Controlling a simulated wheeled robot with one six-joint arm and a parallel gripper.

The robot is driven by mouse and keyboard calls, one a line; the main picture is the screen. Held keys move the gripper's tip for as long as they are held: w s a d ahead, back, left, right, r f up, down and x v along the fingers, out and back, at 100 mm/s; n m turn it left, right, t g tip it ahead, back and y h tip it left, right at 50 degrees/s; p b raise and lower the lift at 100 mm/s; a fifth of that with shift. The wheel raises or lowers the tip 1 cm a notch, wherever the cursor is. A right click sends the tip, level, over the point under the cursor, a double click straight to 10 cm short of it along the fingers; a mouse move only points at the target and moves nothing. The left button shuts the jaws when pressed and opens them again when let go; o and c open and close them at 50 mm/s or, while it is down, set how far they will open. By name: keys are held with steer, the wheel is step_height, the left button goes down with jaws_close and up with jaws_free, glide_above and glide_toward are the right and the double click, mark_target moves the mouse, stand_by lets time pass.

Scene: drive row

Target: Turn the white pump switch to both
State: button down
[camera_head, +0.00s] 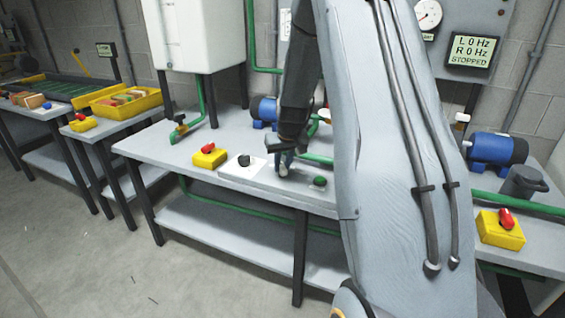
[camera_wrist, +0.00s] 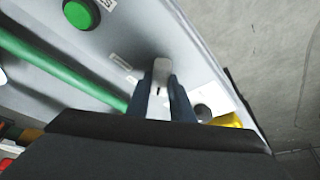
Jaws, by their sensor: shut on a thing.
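My gripper (camera_head: 284,166) is low over the middle bench (camera_head: 262,196). In the wrist view its two dark fingers (camera_wrist: 160,95) are shut on a pale, white-grey switch handle (camera_wrist: 161,72) on the panel. The fingers hide much of the switch, and its pointer position cannot be told. A small label (camera_wrist: 124,62) lies beside it. A white plate (camera_head: 235,171) with a black knob (camera_head: 244,160) is just left of my gripper in the head view. The display (camera_head: 471,51) reads L 0 Hz, R 0 Hz, STOPPED.
A green button (camera_head: 320,181) is right of my gripper. A yellow box with a red knob (camera_head: 210,156) stands left, another (camera_head: 501,229) far right. Blue motors (camera_head: 497,148) and green pipes (camera_wrist: 60,68) stand behind. The floor (camera_head: 95,262) in front is clear.

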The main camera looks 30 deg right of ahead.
steer(key=shift+a+m+h+p, duration=0.1)
steer(key=shift+m+h+p, duration=0.25)
steer(key=shift+m, duration=0.45)
steer(key=shift+f+m+b, duration=0.2)
steer(key=shift+m+b, duration=0.3)
steer(key=shift+b, duration=0.2)
steer(key=m+g+h+b, duration=0.1)
steer(key=m+b, duration=0.2)
steer(key=b, duration=0.3)
steer(key=shift+a+f, duration=0.1)
steer(key=m+b, duration=0.1)
steer(key=b, duration=0.2)
steer(key=shift+m+g+h, duration=0.3)
steer(key=shift+h, duration=0.05)
steer(key=shift+r+m+b, duration=0.2)
steer(key=shift+m+b, duration=0.2)
steer(key=shift+b, duration=0.1)
steer(key=c, duration=1.6)
jaws_free()
steer(key=shift+o, duration=0.2)
steer(key=shift+r, duration=0.15)
